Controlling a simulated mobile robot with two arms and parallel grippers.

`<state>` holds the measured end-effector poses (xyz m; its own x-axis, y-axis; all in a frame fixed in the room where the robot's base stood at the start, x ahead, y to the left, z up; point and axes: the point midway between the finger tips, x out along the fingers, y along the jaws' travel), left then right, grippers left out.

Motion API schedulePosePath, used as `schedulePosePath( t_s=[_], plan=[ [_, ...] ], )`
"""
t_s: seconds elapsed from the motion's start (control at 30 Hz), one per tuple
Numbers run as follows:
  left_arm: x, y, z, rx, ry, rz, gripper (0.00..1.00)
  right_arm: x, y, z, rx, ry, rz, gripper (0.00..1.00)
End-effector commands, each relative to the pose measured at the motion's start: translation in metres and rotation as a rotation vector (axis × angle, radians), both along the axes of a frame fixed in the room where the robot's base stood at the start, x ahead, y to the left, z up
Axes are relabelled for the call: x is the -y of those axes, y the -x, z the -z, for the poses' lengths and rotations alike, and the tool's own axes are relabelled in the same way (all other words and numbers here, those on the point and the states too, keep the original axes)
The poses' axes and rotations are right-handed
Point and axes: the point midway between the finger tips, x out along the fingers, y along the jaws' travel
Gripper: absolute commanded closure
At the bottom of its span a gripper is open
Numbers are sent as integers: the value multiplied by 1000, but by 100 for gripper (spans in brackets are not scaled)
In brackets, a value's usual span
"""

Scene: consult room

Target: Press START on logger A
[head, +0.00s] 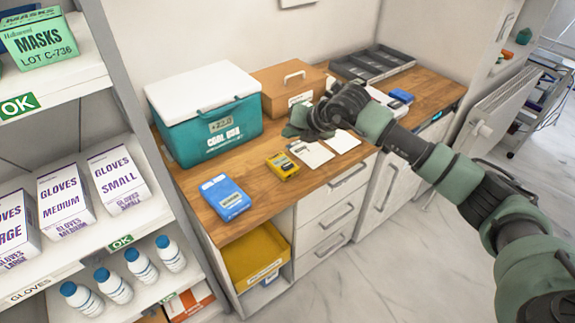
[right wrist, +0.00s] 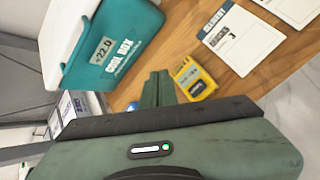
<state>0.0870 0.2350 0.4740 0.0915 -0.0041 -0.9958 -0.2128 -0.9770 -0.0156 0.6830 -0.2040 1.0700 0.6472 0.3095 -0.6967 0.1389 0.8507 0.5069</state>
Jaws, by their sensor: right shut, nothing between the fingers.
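A yellow handheld device (head: 283,165) with a small dark screen lies on the wooden counter in front of the cool box. It also shows in the right wrist view (right wrist: 195,79), just right of my fingers. A blue device (head: 225,197) with a label lies nearer the counter's front left. I cannot read which one is logger A, and no START button is legible. My right gripper (head: 296,128) is shut and empty, above the counter behind the yellow device and apart from it. Its closed fingers show in the right wrist view (right wrist: 158,90). My left gripper is not in view.
A teal cool box (head: 215,130) with a white lid stands behind the devices, beside a brown case (head: 287,88). White cards (head: 311,153) lie right of the yellow device. A shelf (head: 85,75) with boxes and bottles stands at the left. Bare wood separates the two devices.

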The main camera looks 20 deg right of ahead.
Motion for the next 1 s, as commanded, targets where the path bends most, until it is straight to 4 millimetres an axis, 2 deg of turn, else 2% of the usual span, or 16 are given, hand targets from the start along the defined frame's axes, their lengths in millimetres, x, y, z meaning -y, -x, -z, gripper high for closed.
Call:
schedulePosePath(
  t_s=[0.27, 0.63, 0.8, 1.0],
  plan=[
    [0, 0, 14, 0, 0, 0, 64, 0, 0, 25, -2, 0, 0, 100],
    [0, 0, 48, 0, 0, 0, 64, -1, 0, 79, -2, 0, -1, 100],
    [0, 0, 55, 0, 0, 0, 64, 0, 0, 88, -1, 0, -1, 100],
    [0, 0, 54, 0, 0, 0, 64, 0, 0, 87, 0, -1, -1, 100]
  ],
)
